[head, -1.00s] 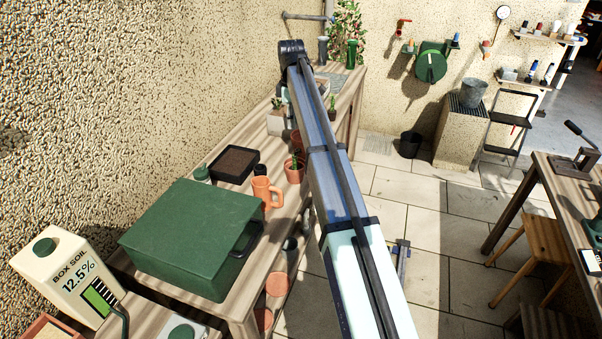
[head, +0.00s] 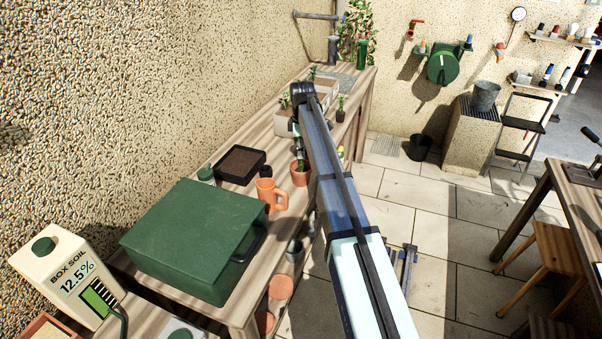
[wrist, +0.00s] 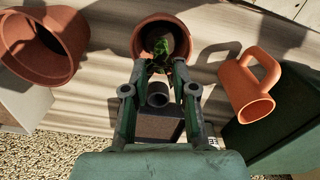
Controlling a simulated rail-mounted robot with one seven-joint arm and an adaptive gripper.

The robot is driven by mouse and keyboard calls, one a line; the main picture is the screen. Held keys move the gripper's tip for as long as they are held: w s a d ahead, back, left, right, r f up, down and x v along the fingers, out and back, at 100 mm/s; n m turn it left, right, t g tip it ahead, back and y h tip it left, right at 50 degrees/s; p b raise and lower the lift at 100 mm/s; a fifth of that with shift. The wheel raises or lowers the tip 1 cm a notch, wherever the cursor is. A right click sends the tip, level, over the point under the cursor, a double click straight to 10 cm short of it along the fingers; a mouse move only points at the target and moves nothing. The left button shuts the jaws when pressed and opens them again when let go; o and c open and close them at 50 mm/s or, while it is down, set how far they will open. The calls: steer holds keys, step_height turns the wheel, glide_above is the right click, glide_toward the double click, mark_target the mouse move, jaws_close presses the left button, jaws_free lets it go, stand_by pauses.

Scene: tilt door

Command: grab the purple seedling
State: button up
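No clearly purple seedling shows; the plant below my gripper looks green. This small leafy seedling (wrist: 161,46) grows in a terracotta pot (wrist: 147,24), which also stands on the bench in the head view (head: 300,178). My gripper (wrist: 159,68) points down at the seedling, its two fingers apart with a gap between the tips. The tips lie near the pot's rim in the wrist view; I cannot tell whether they touch the plant. In the head view my arm hides part of the gripper. Other small green plants (head: 340,108) stand farther along the bench.
An orange mug (wrist: 248,88) and a green box (head: 190,240) stand near the pot. An empty-looking terracotta pot (wrist: 45,45) is on the other side. A dark cylinder (wrist: 158,94) and a black soil tray (head: 240,164) are close by.

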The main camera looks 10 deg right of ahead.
mark_target(301, 170)
steer(key=shift+a+f+p, duration=0.2)
steer(key=shift+f+p, duration=1.2)
steer(key=shift+f, duration=1.7)
jaws_close()
